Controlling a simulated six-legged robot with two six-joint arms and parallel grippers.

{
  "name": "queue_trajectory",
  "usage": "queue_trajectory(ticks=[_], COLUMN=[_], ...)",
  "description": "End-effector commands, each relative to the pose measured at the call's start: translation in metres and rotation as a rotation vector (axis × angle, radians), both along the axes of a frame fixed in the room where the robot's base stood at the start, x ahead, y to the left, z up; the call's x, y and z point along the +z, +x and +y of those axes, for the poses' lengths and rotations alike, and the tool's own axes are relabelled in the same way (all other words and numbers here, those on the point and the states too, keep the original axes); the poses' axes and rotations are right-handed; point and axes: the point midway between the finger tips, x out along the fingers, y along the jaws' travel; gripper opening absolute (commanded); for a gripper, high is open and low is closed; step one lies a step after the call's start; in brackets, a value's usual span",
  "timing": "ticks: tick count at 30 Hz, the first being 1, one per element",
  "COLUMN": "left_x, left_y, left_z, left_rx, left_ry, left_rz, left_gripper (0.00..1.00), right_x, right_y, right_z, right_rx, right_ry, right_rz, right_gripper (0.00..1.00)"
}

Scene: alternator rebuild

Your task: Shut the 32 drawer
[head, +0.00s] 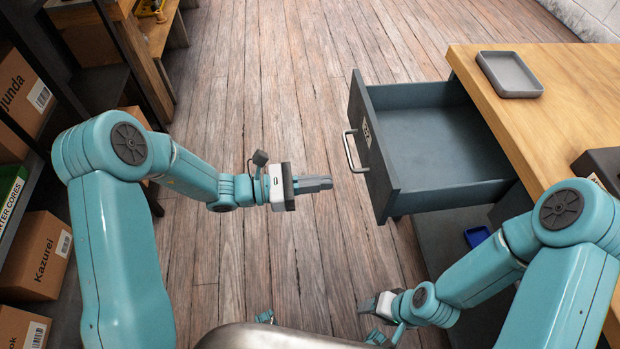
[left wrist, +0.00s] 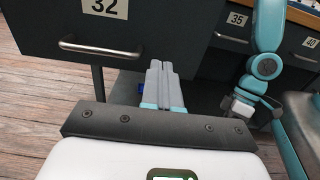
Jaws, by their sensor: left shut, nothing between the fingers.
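The 32 drawer (head: 440,140) is pulled well out of the wooden-topped bench, and the part of its inside that I see is empty. Its grey front carries a metal handle (head: 350,152) and a label. In the left wrist view the drawer front (left wrist: 190,25) shows the number 32, with the handle (left wrist: 100,48) below it. My left gripper (head: 328,184) is shut and empty, pointing at the drawer front from the left, near the handle. A small gap seems to separate them. My right gripper (head: 368,306) is low near the bench; its fingers are unclear.
A grey tray (head: 510,74) lies on the bench top (head: 570,110), with a dark box (head: 600,165) at the right. A blue item (head: 477,236) sits below the drawer. Drawers 35 and 40 are shut. Shelves with cardboard boxes (head: 38,255) stand left; the wooden floor between is clear.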

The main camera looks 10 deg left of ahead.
Motion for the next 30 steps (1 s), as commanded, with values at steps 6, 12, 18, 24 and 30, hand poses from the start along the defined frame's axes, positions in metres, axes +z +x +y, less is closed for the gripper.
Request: queue_trajectory(ticks=[6,12,18,24,30], left_x=[-0.001,-0.001,-0.001,0.0,-0.001], left_y=[0.014,0.025,0.03,0.031,0.031], left_z=[-0.047,-0.075,-0.085,-0.085,-0.087], left_rx=[-0.006,-0.004,-0.002,-0.001,-0.002], left_ry=[0.0,0.0,0.001,0.001,0.001], left_rz=[-0.001,-0.001,0.0,0.0,-0.001], left_gripper=[0.0,0.0,0.0,0.0,0.0], right_x=[-0.002,-0.003,-0.003,-0.003,-0.004], right_y=[0.0,0.0,0.0,0.0,0.0], right_z=[0.0,0.0,0.0,0.0,0.0], right_rx=[0.0,0.0,0.0,0.0,0.0], right_ry=[0.0,0.0,0.0,0.0,0.0], right_rz=[0.0,0.0,0.0,0.0,0.0], right_gripper=[0.62,0.62,0.62,0.62,0.62])
